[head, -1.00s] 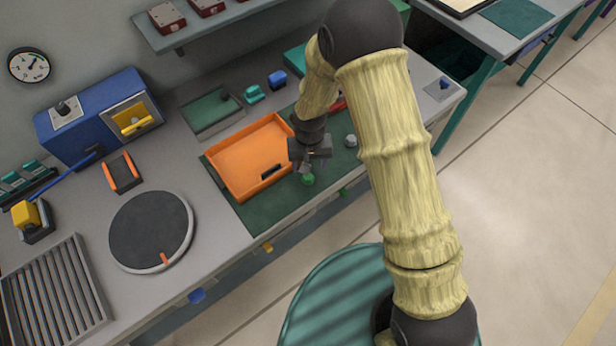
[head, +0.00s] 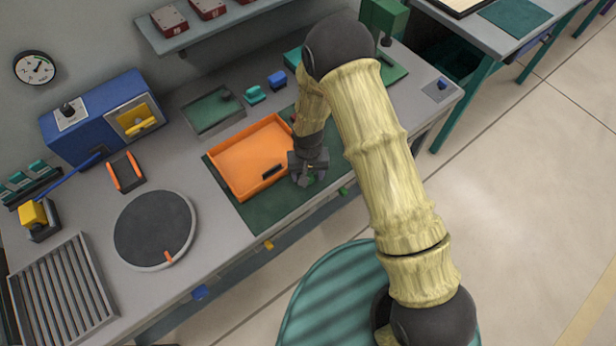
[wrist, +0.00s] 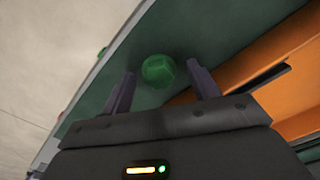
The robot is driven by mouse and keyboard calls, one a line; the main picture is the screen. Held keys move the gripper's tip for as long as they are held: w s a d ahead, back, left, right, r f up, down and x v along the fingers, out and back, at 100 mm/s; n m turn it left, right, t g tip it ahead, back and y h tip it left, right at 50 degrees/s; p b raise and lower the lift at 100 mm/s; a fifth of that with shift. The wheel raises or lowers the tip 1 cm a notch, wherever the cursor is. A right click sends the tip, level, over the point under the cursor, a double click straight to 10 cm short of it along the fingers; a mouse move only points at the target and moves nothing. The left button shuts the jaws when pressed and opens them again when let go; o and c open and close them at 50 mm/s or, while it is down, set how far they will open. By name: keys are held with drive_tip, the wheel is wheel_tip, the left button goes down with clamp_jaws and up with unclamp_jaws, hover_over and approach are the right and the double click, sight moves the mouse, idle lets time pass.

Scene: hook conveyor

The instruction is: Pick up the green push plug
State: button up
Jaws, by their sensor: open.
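The green push plug (wrist: 158,70) is a small round green piece on the dark green mat (wrist: 215,22). In the wrist view it shows between and a little beyond the two fingers of my gripper (wrist: 163,88), with space visible on both sides. My gripper is open and holds nothing. In the head view my gripper (head: 309,176) is low over the mat, right beside the orange tray. There the plug is mostly hidden by the gripper; only a trace of green shows.
The orange tray (head: 232,188) stands close on the left of the gripper, its wall near the right finger in the wrist view (wrist: 265,55). The bench's front edge is near. A round dark turntable (head: 155,229) and a slatted rack (head: 62,290) lie farther left.

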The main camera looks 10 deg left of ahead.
sight(308, 174)
drive_tip(key=c, duration=1)
drive_tip(key=shift+c, duration=0.2)
wheel_tip(308, 174, up, 10)
drive_tip(key=b, duration=0.3)
idle(0.3)
